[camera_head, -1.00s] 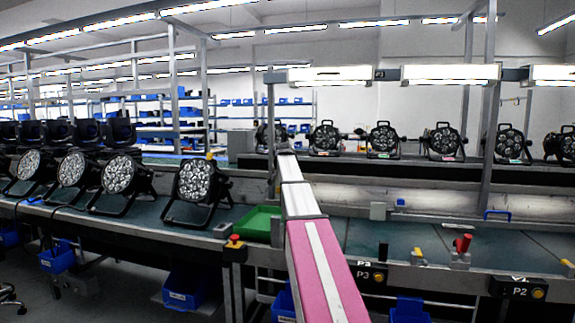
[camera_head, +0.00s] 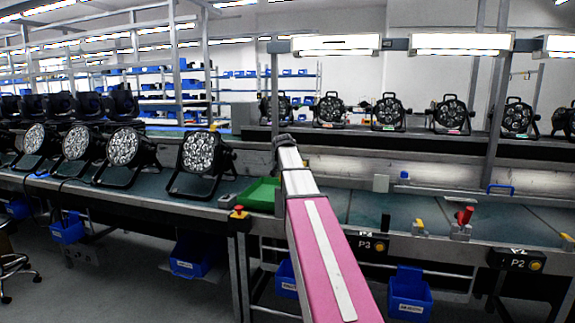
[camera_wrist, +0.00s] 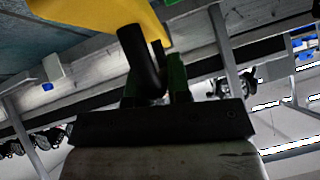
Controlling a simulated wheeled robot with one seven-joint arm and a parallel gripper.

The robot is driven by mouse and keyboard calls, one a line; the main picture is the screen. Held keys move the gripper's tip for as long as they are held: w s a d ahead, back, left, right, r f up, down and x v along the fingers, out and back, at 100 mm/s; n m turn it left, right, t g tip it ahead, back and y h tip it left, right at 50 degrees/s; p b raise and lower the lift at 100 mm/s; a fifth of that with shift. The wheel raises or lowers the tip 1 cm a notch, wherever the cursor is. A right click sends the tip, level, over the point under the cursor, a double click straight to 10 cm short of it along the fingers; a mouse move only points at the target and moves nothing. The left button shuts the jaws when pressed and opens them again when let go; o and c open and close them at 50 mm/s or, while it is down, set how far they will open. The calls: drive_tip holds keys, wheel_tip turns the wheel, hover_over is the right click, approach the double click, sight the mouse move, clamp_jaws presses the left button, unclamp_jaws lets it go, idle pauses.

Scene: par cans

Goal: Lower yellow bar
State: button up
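A large yellow piece (camera_wrist: 95,14), probably the yellow bar, crosses the top of the wrist view, cut off by the frame edge. Its right end is just past the dark fingers of my gripper (camera_wrist: 152,62). The dark finger overlaps it in the picture; I cannot tell whether they touch. Green parts show at the finger bases. In the head view my gripper (camera_head: 281,139) is a small dark shape at the far end of my pink and white arm, above the workbench; its fingers are not distinct. No large yellow bar is distinct there.
Stage lamps (camera_head: 200,156) stand on the left bench, and more lamps (camera_head: 388,111) stand on the back shelf. A green tray (camera_head: 262,194) lies left of my arm. A red-topped post (camera_head: 464,216) stands right. Blue bins (camera_head: 409,293) hang below. The right bench surface is mostly clear.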

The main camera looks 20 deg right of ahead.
drive_tip(key=shift+o, duration=1.4)
drive_tip(key=v, duration=1.1)
